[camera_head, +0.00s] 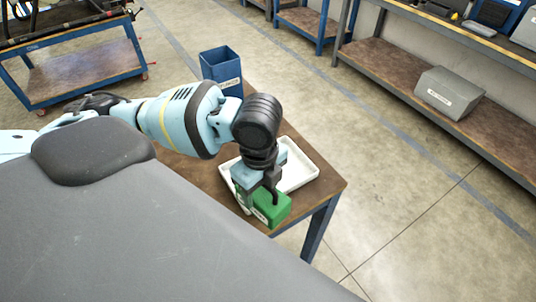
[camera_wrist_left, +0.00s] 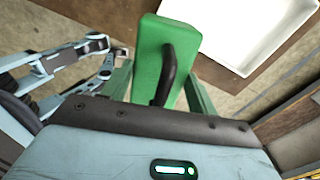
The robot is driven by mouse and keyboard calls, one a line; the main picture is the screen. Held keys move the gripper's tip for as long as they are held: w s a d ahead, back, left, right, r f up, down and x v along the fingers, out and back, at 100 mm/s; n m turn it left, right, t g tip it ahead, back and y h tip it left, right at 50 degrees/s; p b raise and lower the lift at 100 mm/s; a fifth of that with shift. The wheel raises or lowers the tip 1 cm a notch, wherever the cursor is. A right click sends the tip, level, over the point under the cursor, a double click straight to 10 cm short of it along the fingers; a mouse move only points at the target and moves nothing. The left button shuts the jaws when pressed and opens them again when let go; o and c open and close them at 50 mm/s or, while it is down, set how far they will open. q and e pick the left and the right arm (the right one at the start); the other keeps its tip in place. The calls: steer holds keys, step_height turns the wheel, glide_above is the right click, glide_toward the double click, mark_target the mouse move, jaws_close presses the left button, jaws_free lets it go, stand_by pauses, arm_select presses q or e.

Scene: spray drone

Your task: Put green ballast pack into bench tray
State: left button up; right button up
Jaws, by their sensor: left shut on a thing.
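The green ballast pack (camera_head: 272,208) is a green block with a pale label. My left gripper (camera_head: 262,190) is shut on it from above, at the near right end of the table. In the left wrist view the pack (camera_wrist_left: 150,55) shows between my fingers, with a dark curved handle (camera_wrist_left: 168,72) on it. The bench tray (camera_head: 305,172) is white, shallow and rimmed. It lies just behind the pack, partly hidden by my gripper. In the left wrist view the tray (camera_wrist_left: 240,62) is to the pack's right. I cannot tell whether the pack touches anything below.
A blue bin (camera_head: 221,68) stands at the table's far end. The brown wooden table (camera_head: 208,178) ends just right of the tray. A shelf unit with a grey box (camera_head: 449,92) stands along the wall. A blue cart (camera_head: 85,72) is at upper left. Open floor lies between.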

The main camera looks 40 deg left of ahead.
arm_select(q)
steer(key=m, duration=0.3)
steer(key=shift+s+a+f, duration=0.15)
steer(key=shift+s, duration=0.05)
steer(key=m, duration=0.5)
steer(key=shift+s+a+f, duration=0.2)
steer(key=shift+s+f, duration=0.1)
steer(key=m, duration=0.3)
steer(key=shift+s+a+f+m+p, duration=0.1)
steer(key=shift+s+f+m+p, duration=0.1)
steer(key=shift+m+p, duration=0.1)
steer(key=m, duration=0.4)
steer(key=shift+s+a+f+m, duration=0.2)
steer(key=shift+s+f+m, duration=0.1)
steer(key=w+a+f, duration=0.1)
steer(key=w+a, duration=0.4)
steer(key=w, duration=0.9)
steer(key=shift+w+a+f, duration=0.15)
steer(key=shift+w+a+f, duration=0.1)
steer(key=shift+w+f, duration=0.1)
steer(key=shift+f, duration=0.7)
steer(key=shift+w+a+f, duration=0.1)
steer(key=shift+w+f, duration=0.1)
steer(key=shift+f, duration=0.7)
